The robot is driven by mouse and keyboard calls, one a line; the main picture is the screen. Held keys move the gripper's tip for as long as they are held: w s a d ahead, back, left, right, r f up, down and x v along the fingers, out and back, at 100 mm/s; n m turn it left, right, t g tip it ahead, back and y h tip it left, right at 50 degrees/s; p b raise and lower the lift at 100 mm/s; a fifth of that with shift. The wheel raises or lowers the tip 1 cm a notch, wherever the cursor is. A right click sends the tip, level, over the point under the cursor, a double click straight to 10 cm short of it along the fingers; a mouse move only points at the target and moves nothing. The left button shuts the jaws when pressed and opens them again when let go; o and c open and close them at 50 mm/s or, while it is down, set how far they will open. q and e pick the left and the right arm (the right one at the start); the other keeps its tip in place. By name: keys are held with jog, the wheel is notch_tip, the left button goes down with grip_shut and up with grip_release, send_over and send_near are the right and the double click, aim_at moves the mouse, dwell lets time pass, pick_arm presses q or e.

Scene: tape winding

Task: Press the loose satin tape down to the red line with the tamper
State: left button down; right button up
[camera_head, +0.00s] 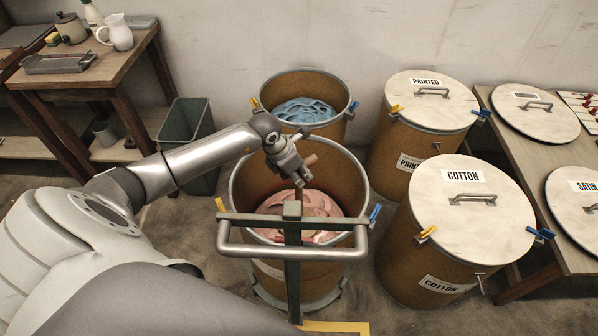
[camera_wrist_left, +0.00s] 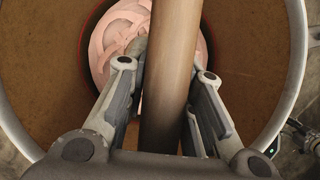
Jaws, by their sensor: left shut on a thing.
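An open brown drum (camera_head: 255,178) stands in the middle of the head view with pink satin tape (camera_head: 318,203) loosely coiled inside. The tape also shows in the left wrist view (camera_wrist_left: 112,35), with a thin red line (camera_wrist_left: 84,48) on the drum wall around it. My left gripper (camera_head: 290,162) is over the drum mouth, shut on the wooden tamper shaft (camera_wrist_left: 172,70). The shaft's top end (camera_head: 310,159) sticks out beside the fingers. The tamper's lower end is mostly hidden; I cannot tell whether it touches the tape. My right gripper is not in view.
A metal push-bar frame (camera_head: 292,250) stands in front of the drum. A drum with blue tape (camera_head: 303,110) is behind. Lidded PRINTED (camera_head: 432,98) and COTTON (camera_head: 470,205) drums stand right, beside a table with lids (camera_head: 535,112). A green bin (camera_head: 187,135) is left.

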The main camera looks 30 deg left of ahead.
pick_arm(q)
jog(key=shift+f, duration=0.45)
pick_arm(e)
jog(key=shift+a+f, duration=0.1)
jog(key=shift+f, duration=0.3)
pick_arm(q)
notch_tip(320, 180, up, 5)
jog(key=p, duration=0.3)
jog(key=shift+w+r, duration=0.1)
notch_tip(320, 180, up, 6)
jog(key=p, duration=0.4)
jog(key=shift+r+p, duration=0.25)
jog(key=shift+p, duration=0.15)
notch_tip(320, 180, up, 22)
jog(key=p, duration=1.3)
jog(key=shift+r, duration=0.15)
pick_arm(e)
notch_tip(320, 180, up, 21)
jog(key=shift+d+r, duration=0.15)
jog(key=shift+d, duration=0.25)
